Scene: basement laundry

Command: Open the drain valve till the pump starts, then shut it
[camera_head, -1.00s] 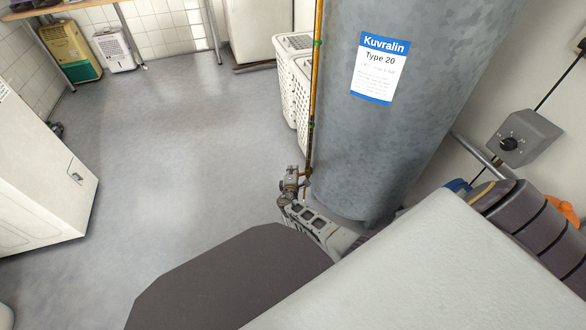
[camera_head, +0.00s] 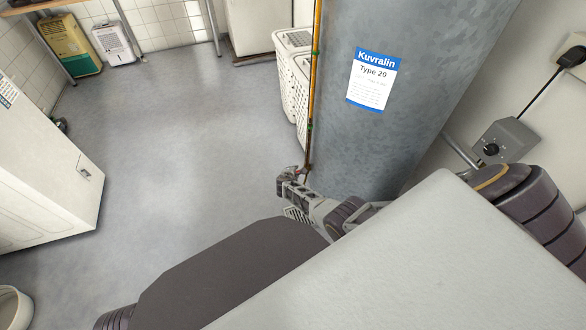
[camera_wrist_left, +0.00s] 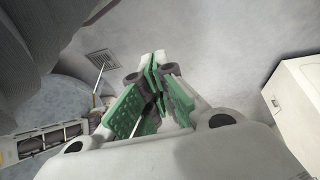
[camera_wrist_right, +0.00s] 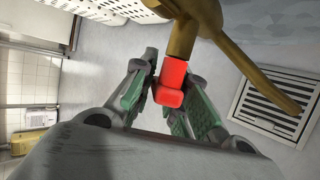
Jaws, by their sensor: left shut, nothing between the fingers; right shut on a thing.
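The drain valve is brass and shows in the right wrist view (camera_wrist_right: 200,18), with a short red handle (camera_wrist_right: 172,80). My right gripper (camera_wrist_right: 164,90) is shut on that red handle, its green pads on either side. In the head view my right gripper (camera_head: 287,181) is at the foot of a large grey tank (camera_head: 365,140), beside a thin yellow pipe, and it mostly hides the valve. My left gripper (camera_wrist_left: 154,82) is shut and empty in the left wrist view, with floor beyond it. I cannot make it out in the head view.
A floor grate (camera_wrist_right: 280,102) lies near the valve. A grey box with a dial (camera_head: 506,140) is on the right wall. White baskets (camera_head: 293,70) stand behind the tank, and a white machine (camera_head: 45,170) stands at left. The middle floor is clear.

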